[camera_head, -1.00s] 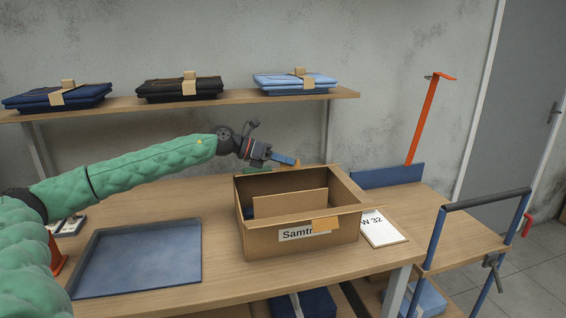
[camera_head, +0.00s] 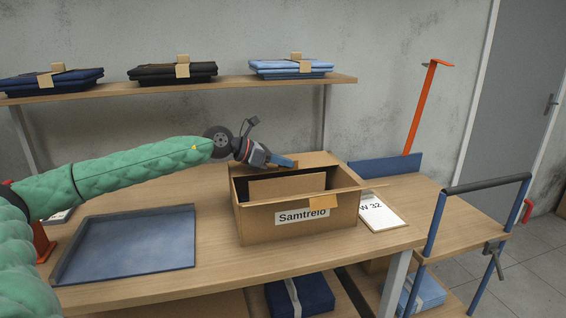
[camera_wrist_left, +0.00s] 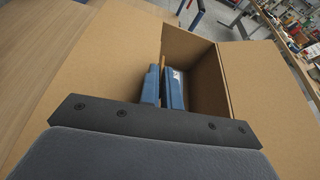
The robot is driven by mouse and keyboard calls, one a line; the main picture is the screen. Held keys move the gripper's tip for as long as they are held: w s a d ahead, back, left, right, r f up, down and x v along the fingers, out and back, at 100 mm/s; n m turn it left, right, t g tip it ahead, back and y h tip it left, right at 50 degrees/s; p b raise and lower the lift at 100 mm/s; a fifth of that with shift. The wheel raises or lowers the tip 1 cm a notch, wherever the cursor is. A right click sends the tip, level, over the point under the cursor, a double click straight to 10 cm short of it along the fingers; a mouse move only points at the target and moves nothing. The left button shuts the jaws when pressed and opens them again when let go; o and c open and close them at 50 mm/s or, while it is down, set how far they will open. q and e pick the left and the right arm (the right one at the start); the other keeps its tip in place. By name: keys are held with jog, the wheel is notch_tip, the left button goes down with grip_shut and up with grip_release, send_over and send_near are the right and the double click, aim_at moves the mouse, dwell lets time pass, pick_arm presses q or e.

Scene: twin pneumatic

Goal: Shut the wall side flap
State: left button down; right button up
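The open cardboard box (camera_head: 258,222) labelled "Samtrelo" stands on the table. Its wall side flap (camera_head: 318,160) shows behind the opening, sloping away toward the wall. A cardboard panel (camera_head: 288,188) stands inside the opening. My left gripper (camera_head: 285,162) is at the box's far edge, its blue fingers beside the wall side flap; contact is unclear. In the left wrist view, two blue finger-like parts (camera_wrist_left: 162,88) lie close together, with a cardboard edge behind or between them; whether they are shut on it is unclear. My right gripper is out of view.
A blue tray (camera_head: 130,245) lies left of the box, and a white card (camera_head: 378,213) lies to its right. A shelf (camera_head: 215,88) with folded garments runs along the wall. A blue-framed cart (camera_head: 470,220) stands at the right.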

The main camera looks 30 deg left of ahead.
aim_at(262, 173)
pick_arm(q)
jog(key=shift+d+f, duration=0.1)
jog(key=shift+f, duration=0.15)
jog(key=c, duration=1.6)
grip_release()
jog(key=shift+c, duration=0.2)
jog(key=shift+r, duration=0.1)
jog(key=shift+b+v, duration=0.45)
jog(key=shift+v, duration=0.95)
jog(key=shift+b+v, duration=0.85)
jog(key=shift+v, duration=1.2)
jog(key=shift+s+a+r, duration=0.1)
jog(key=shift+s+a, duration=0.15)
jog(key=shift+a, duration=0.1)
